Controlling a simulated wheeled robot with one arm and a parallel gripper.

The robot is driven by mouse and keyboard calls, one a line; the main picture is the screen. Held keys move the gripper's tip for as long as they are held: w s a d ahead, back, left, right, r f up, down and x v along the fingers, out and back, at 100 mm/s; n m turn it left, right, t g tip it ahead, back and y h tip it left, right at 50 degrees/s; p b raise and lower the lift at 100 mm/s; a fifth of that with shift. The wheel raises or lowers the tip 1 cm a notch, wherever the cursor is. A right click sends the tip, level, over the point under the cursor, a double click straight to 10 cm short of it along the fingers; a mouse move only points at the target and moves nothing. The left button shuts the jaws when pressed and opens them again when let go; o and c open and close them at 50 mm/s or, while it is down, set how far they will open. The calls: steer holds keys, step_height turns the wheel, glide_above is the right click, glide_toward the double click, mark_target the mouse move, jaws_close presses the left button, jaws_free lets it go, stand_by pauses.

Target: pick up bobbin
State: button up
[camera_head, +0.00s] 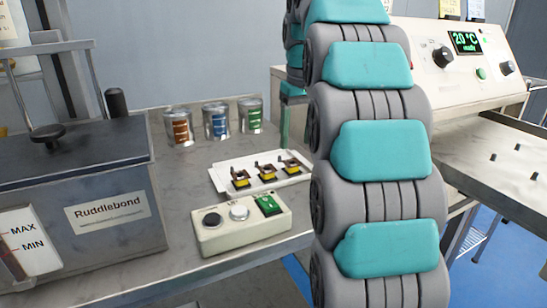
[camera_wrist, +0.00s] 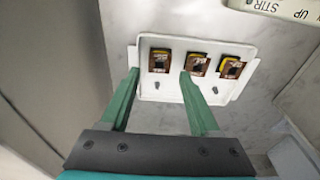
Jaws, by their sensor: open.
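Three bobbins with brown windings and yellow-and-black parts stand in a row on a white tray (camera_wrist: 250,88). In the wrist view they are the left bobbin (camera_wrist: 160,61), the middle bobbin (camera_wrist: 198,64) and the right bobbin (camera_wrist: 231,67). They also show in the head view, the nearest (camera_head: 240,178) at the tray's left end. My gripper (camera_wrist: 159,72) is open, its two green fingers pointing toward the tray. I see no contact; the height gap is unclear.
A control box (camera_head: 242,224) with knobs and a green switch sits in front of the tray. Several cans, including a blue-labelled one (camera_head: 216,121), stand behind it. A grey Ruddlebond tank (camera_head: 105,225) is at left. A panel with a display (camera_head: 466,42) is at right.

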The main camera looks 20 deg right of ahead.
mark_target(292, 161)
steer(key=shift+w, duration=0.3)
step_height(292, 161, down, 4)
steer(key=b, duration=0.3)
steer(key=shift+w, duration=0.1)
steer(key=shift+w+f, duration=0.15)
steer(key=shift+f, duration=0.75)
steer(key=shift+w+f, duration=0.1)
steer(key=shift+f, duration=0.8)
steer(key=shift+c, duration=0.2)
jaws_close()
